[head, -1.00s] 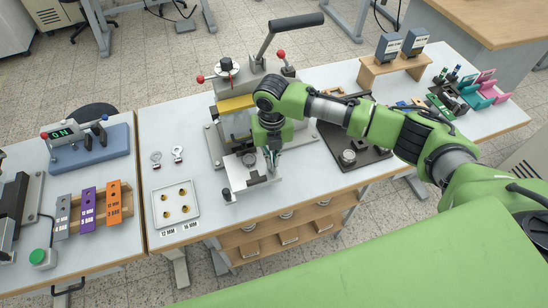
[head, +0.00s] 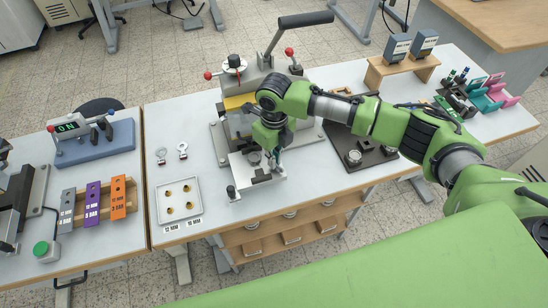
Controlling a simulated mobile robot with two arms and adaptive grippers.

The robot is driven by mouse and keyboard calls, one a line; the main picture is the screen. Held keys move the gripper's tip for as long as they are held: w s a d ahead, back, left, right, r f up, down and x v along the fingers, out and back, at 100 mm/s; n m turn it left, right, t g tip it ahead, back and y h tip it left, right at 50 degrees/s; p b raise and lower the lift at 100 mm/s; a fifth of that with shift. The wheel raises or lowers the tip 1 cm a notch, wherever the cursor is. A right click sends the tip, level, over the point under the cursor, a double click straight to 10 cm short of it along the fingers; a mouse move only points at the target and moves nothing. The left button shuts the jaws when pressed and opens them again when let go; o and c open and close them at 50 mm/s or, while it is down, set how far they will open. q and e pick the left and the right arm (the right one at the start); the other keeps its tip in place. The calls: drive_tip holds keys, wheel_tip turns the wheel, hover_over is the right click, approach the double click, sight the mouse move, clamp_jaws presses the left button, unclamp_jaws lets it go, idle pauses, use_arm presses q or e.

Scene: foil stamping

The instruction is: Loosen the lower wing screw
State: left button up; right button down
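The foil stamping press (head: 238,104) stands on the middle table, with a dark lever raised at its back. Its light lower plate (head: 246,182) sticks out at the front, with a small dark block on it and a black knob (head: 231,192) at its front left corner. My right gripper (head: 273,160) points down just over this plate, in front of the press. Its fingers are small and dark here, and I cannot tell whether they hold anything. I cannot make out the lower wing screw; the gripper and wrist cover part of that area. My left gripper is out of view.
A white tray (head: 161,215) with several brass pieces lies left of the plate. A dark base plate (head: 378,160) with a round part lies to the right. Orange, purple and grey holders (head: 118,200) stand on the left table.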

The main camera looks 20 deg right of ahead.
drive_tip(key=shift+s+d+f, duration=0.1)
drive_tip(key=shift+s+f, duration=0.15)
drive_tip(key=shift+s, duration=0.1)
drive_tip(key=c, duration=2.2)
unclamp_jaws()
drive_tip(key=shift+o, duration=0.2)
drive_tip(key=shift+d+r, duration=0.1)
drive_tip(key=shift+r, duration=0.1)
drive_tip(key=shift+w, duration=0.1)
